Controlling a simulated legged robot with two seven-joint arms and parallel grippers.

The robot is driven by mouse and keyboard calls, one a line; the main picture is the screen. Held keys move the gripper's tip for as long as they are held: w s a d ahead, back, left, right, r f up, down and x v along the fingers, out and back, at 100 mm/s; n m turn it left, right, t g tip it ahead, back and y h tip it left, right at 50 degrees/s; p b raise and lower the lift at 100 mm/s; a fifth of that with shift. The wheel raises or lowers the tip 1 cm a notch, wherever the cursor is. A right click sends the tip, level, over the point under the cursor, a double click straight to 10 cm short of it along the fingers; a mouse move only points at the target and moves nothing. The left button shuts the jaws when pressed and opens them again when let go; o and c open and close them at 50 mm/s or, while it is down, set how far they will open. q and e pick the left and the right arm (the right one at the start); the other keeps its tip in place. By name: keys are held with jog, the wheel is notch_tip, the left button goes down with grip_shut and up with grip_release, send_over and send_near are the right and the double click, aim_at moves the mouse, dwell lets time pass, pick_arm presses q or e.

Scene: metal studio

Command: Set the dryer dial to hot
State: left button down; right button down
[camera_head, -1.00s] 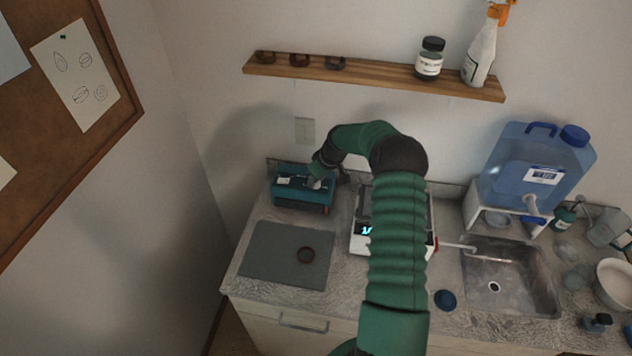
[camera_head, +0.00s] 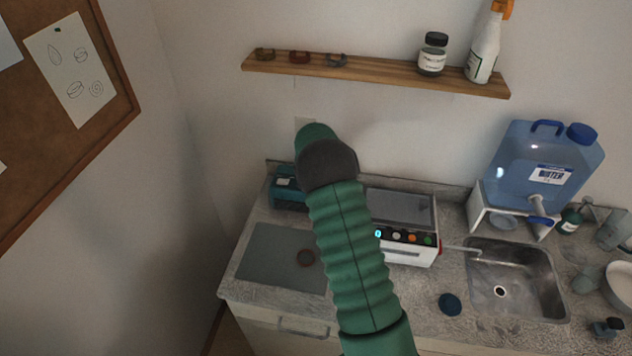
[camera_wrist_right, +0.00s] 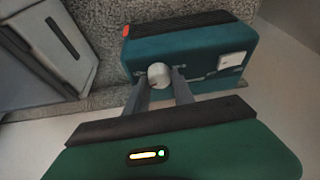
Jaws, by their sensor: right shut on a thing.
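The teal dryer (camera_head: 285,187) stands at the back left of the counter, partly hidden by my right arm in the head view. In the right wrist view the dryer (camera_wrist_right: 195,50) shows its front with a round, pale dial (camera_wrist_right: 159,76). My right gripper (camera_wrist_right: 160,80) is shut on the dial, one grey finger on each side of it. The dial's markings are too small to read. The right gripper is hidden behind my arm in the head view. My left gripper is in neither view.
A white device with coloured buttons (camera_head: 410,238) stands right of the dryer. A sink (camera_head: 512,280) and a blue water jug (camera_head: 548,165) are at right. A wooden shelf (camera_head: 390,74) hangs above.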

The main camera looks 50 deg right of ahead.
jog(key=shift+s+a+f+m+g, duration=0.15)
jog(key=shift+f+m+g, duration=0.15)
jog(key=shift+m, duration=0.4)
jog(key=c, duration=1.4)
grip_release()
jog(key=o, duration=0.3)
jog(key=shift+r, duration=0.15)
jog(key=shift+w, duration=0.2)
